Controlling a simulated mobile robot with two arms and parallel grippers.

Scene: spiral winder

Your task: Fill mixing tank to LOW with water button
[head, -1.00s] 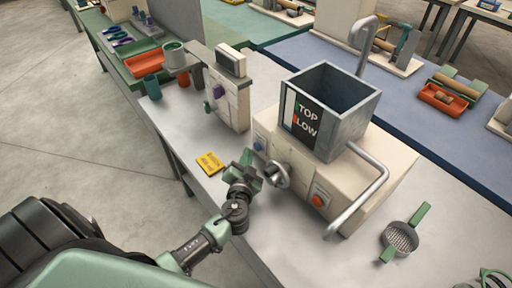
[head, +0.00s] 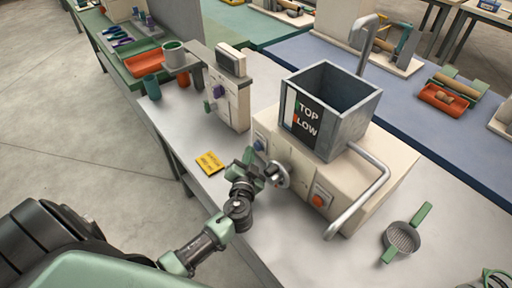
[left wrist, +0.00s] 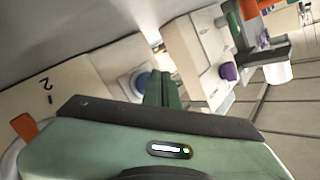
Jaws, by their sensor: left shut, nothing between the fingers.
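The grey open-topped mixing tank (head: 345,130) stands on a cream machine housing (head: 345,180). Its front label (head: 304,118) reads TOP and LOW beside a pale vertical gauge strip; the water level inside cannot be made out. A blue round button (head: 259,144) is on the housing's front left; it also shows partly hidden in the left wrist view (left wrist: 141,82). My left gripper (head: 250,157) is shut and empty, its green fingertips close in front of the blue button. In the left wrist view its fingers (left wrist: 161,90) appear beside the button; contact cannot be told. My right gripper is out of view.
A metal handwheel (head: 278,174) and an orange button (head: 320,198) sit right of my left gripper. A yellow card (head: 210,162) lies on the grey bench. A cream dispenser with a purple knob (head: 219,89) stands behind left. A strainer (head: 402,237) lies at the right.

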